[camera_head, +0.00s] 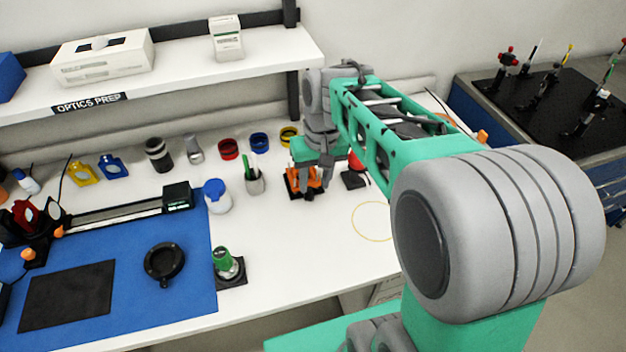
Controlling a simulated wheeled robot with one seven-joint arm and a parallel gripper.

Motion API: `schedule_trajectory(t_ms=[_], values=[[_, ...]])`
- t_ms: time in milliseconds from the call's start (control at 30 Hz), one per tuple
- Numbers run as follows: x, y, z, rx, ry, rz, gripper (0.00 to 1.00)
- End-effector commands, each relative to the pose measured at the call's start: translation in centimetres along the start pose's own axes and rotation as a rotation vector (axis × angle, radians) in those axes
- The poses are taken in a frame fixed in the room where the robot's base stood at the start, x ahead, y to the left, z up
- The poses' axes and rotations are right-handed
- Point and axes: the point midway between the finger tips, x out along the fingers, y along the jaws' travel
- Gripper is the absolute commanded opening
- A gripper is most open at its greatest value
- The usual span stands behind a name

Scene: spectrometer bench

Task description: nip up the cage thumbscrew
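My gripper (316,175) points down at the back of the white bench, over an orange and black mount (303,186). Its fingers are small and partly lost against the mount, so I cannot tell whether they are open or touching it. No part is clearly recognisable as the cage thumbscrew. A small red-topped part on a black base (354,178) stands just right of the gripper, partly hidden by my arm.
A blue mat (190,310) carries a black ring (165,263). A green-capped item (225,262) stands on a black base at its right edge. A white jar (216,197) and grey cup (254,182) stand left of the gripper. A shelf (200,75) overhangs the back left.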

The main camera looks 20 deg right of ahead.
Motion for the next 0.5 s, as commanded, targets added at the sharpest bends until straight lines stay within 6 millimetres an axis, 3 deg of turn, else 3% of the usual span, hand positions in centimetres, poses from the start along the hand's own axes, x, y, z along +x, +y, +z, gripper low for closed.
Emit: schedule_trajectory(t_ms=[100, 200, 500], values=[[0.0, 0.7, -2.3, 0.009, -0.057, -0.015, 0.37], [0.6, 0.8, -3.0, 0.009, -0.073, -0.020, 0.37], [5.5, 0.6, -2.6, 0.006, -0.076, -0.021, 0.37]])
